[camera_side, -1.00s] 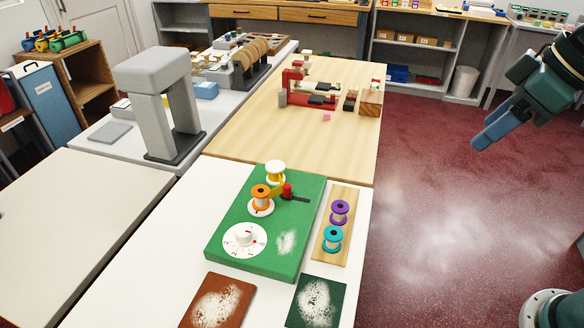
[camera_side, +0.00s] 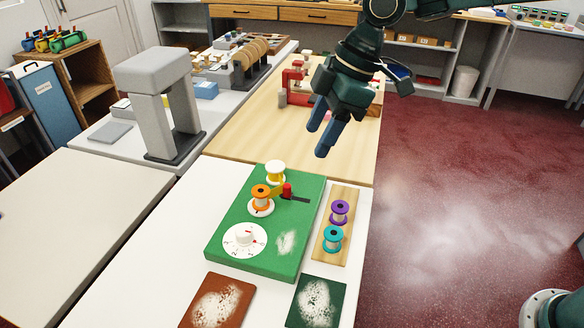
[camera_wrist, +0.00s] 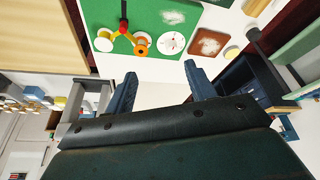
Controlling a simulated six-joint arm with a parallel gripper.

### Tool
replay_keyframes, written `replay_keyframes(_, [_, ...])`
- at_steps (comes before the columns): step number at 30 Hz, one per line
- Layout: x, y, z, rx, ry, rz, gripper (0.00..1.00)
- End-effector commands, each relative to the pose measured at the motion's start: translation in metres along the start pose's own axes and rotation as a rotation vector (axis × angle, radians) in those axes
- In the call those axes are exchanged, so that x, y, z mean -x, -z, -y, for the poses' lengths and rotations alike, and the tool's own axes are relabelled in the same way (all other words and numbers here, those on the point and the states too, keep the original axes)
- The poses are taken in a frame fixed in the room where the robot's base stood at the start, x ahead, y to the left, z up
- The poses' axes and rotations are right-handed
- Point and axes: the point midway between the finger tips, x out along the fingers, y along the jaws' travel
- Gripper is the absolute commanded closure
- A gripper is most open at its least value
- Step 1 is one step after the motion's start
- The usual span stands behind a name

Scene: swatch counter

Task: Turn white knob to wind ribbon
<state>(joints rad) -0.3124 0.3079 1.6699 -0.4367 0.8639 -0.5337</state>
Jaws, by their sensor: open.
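The white knob (camera_side: 244,239) sits in the middle of a white numbered dial (camera_side: 231,250) at the near left of a green board (camera_side: 225,220). In the wrist view the dial (camera_wrist: 172,43) lies past my fingertips. Behind the dial stand an orange spool (camera_side: 261,192) on a white base and a white-and-yellow spool (camera_side: 275,167). A yellow ribbon (camera_side: 277,188) shows between the spools, beside a red post (camera_side: 287,189). My gripper (camera_side: 317,141) is open and empty, in the air above and behind the board, well apart from the knob.
A wooden strip (camera_side: 328,258) right of the board holds a purple spool (camera_side: 340,208) and a teal spool (camera_side: 333,236). A brown pad (camera_side: 190,318) and a dark green pad (camera_side: 337,317) lie in front. A grey arch (camera_side: 155,75) stands at the left.

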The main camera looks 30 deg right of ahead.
Motion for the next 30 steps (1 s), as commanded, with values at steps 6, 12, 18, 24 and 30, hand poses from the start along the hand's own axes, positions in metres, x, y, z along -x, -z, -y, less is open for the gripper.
replay_keyframes(6, [-0.054,0.034,-0.003,0.167,0.081,-0.007,0.45])
replay_keyframes(12, [-0.09,0.052,-0.001,0.275,0.131,-0.018,0.45])
replay_keyframes(18, [-0.102,0.059,0.001,0.315,0.149,-0.024,0.45])
replay_keyframes(24, [-0.103,0.059,0.001,0.316,0.149,-0.024,0.45])
replay_keyframes(30, [-0.112,0.058,0.002,0.315,0.15,-0.023,0.45])
